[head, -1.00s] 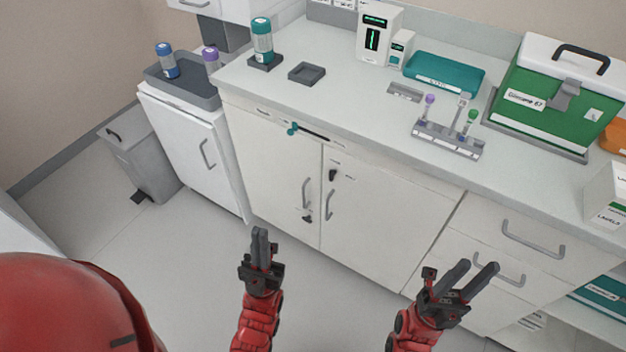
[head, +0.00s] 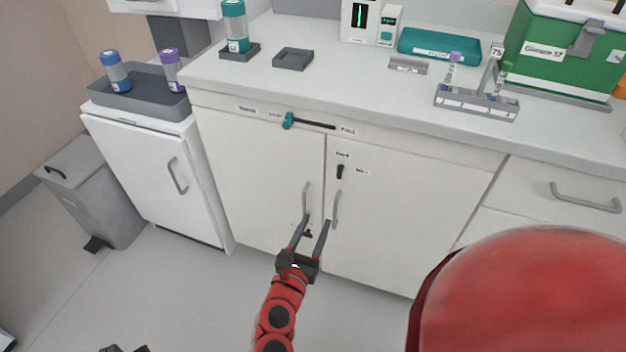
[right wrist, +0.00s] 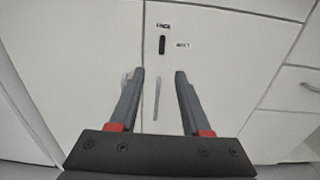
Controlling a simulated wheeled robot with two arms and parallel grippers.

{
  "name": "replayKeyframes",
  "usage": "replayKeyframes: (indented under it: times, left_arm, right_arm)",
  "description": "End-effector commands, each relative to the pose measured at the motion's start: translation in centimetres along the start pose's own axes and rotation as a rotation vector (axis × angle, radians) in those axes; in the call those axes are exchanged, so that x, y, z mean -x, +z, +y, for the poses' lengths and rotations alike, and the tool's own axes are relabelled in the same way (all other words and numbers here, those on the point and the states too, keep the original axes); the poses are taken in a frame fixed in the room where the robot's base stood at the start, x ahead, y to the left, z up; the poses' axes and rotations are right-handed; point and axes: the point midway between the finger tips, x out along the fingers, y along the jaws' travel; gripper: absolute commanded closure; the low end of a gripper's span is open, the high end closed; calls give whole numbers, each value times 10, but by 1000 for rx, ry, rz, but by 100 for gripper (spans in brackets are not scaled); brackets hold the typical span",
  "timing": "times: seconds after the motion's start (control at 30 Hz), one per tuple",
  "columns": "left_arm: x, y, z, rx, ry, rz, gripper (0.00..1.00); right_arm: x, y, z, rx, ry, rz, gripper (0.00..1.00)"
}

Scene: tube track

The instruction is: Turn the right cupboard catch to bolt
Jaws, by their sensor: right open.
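The right cupboard catch (head: 340,171) is a small black knob high on the right cupboard door (head: 410,205). It stands upright, in line with a label above it; another label, apparently "BOLT", is to its right. It also shows in the right wrist view (right wrist: 162,45), ahead of and above the fingertips. My right gripper (head: 315,218) is open and empty, below the catch and apart from it, in front of the door handles. A dark part at the bottom left edge looks like my left gripper (head: 125,349); its fingers cannot be made out.
Two upright door handles flank the gap between the doors; the right handle (right wrist: 156,95) shows between my fingers. A drawer handle (head: 585,198) juts out at right.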

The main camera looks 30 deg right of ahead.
Motion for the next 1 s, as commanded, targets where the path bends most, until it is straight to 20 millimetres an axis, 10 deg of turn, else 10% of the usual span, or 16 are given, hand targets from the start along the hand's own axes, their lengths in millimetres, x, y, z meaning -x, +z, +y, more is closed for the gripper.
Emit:
replayKeyframes:
  times: [1.0]
  left_arm:
    - [-8, -1, 0, 0, 0, 0, 100]
  right_arm:
    - [-159, 3, -1, 8, -3, -6, 52]
